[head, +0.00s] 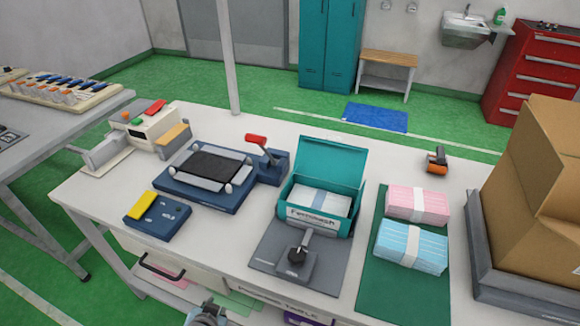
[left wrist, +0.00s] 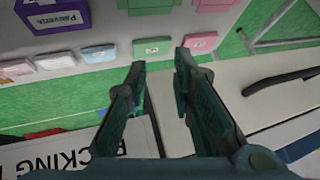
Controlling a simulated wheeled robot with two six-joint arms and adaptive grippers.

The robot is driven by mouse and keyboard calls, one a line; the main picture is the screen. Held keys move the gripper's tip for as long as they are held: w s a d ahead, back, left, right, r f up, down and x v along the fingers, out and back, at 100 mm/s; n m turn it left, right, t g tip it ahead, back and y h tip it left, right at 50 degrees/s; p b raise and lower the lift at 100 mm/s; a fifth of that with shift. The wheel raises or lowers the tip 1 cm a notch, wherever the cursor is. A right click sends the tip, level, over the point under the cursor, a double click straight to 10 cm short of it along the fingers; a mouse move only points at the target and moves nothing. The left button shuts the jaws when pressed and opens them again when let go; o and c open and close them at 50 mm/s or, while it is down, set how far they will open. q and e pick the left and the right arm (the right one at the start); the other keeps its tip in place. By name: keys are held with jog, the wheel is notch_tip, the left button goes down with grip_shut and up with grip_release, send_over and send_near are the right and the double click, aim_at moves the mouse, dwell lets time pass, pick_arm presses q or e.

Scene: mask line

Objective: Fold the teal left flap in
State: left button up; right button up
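A teal carton (head: 325,190) stands on a grey fixture (head: 265,240) at the middle of the table, its large lid (head: 330,160) raised at the back. A white and pale blue banded bundle (head: 318,201) lies inside. A narrow teal edge shows at the carton's left side; I cannot tell the left flap apart from the wall there. My left gripper (left wrist: 160,60) is open and empty in the left wrist view, away from the carton, over the table's front edge and lower shelf. A grey part of my arm shows at the bottom of the head view. My right gripper is not in view.
A black-knobbed clamp (head: 298,254) stands in front of the carton. Pink (head: 418,204) and blue (head: 411,247) mask bundles lie on a green mat (head: 385,285) to the right. A blue press with a red handle (head: 256,141) stands left. Brown boxes (head: 540,190) fill the right end.

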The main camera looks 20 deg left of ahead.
aim_at(291, 177)
pick_arm(q)
jog(key=w+a+r+n+t+y+p, duration=0.1)
jog(key=w+r+t+p, duration=0.15)
jog(key=r, duration=0.65)
jog(key=w+a+r+t+y+p, duration=0.1)
jog(key=w+r, duration=0.2)
jog(key=r, duration=0.6)
jog(key=w+d+r+m+t+h, duration=0.2)
jog(key=w+d+m+t+h, duration=0.15)
jog(key=w+d, duration=0.25)
jog(key=w+d+r+m+t+h, duration=0.3)
jog(key=w+d+t, duration=0.1)
jog(key=w+d, duration=0.2)
jog(key=w+b, duration=0.1)
jog(key=w, duration=0.3)
jog(key=w+b, duration=0.1)
jog(key=w, duration=0.4)
jog(key=w+d+b, duration=0.1)
jog(key=w, duration=0.3)
jog(key=shift+w+f, duration=0.2)
jog(key=shift+f, duration=0.1)
jog(key=shift+w+r, duration=0.1)
jog(key=shift+w, duration=0.05)
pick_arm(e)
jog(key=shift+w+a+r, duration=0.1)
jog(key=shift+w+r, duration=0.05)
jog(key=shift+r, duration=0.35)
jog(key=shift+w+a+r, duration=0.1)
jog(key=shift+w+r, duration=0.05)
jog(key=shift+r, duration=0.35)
